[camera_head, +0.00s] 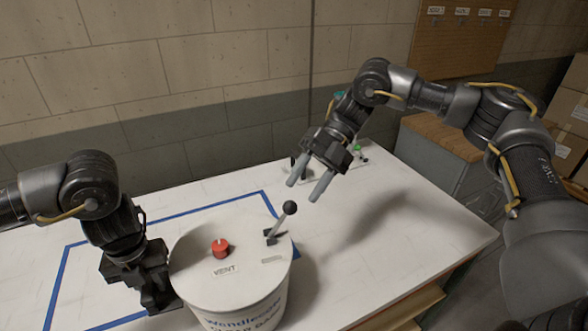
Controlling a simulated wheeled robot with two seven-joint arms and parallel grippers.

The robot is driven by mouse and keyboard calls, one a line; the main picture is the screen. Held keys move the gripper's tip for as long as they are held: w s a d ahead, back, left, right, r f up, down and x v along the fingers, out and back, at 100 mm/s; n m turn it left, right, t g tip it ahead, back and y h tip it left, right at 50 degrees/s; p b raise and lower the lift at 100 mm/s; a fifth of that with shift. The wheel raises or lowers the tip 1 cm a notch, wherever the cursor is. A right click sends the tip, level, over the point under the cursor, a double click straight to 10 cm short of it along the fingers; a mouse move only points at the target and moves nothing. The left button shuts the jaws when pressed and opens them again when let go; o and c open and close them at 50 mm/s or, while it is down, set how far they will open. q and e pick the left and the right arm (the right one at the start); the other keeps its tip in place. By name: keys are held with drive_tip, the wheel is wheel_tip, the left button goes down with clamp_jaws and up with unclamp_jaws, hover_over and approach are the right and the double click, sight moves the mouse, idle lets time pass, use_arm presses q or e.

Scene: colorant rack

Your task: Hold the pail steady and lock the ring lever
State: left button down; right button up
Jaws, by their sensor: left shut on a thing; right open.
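The white pail (240,302) stands upright on the table, partly inside a blue taped outline. Its lid has a red vent knob (220,247) with a VENT label. The ring lever (281,222) has a black ball tip and stands up at a tilt from a dark base on the lid's right side. My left gripper (165,301) is shut at the pail's left side; its fingertips are partly hidden. My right gripper (305,185) is open and empty, above and a little right of the lever's ball, with its fingers pointing down and left. They do not appear to touch the lever.
The white table (400,225) is clear to the right of the pail. Small items with a green part (358,150) lie at the back edge, behind my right gripper. A grey cabinet (440,165) with a wooden top and cardboard boxes (570,115) stand beyond the table at right.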

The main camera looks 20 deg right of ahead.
drive_tip(key=v, duration=0.3)
drive_tip(key=shift+w+d+r, duration=0.1)
drive_tip(key=shift+d+r, duration=0.15)
drive_tip(key=shift+d, duration=0.05)
use_arm(q)
drive_tip(key=c, duration=1.1)
unclamp_jaws()
wheel_tip(320, 180, up, 12)
drive_tip(key=shift+d, duration=0.1)
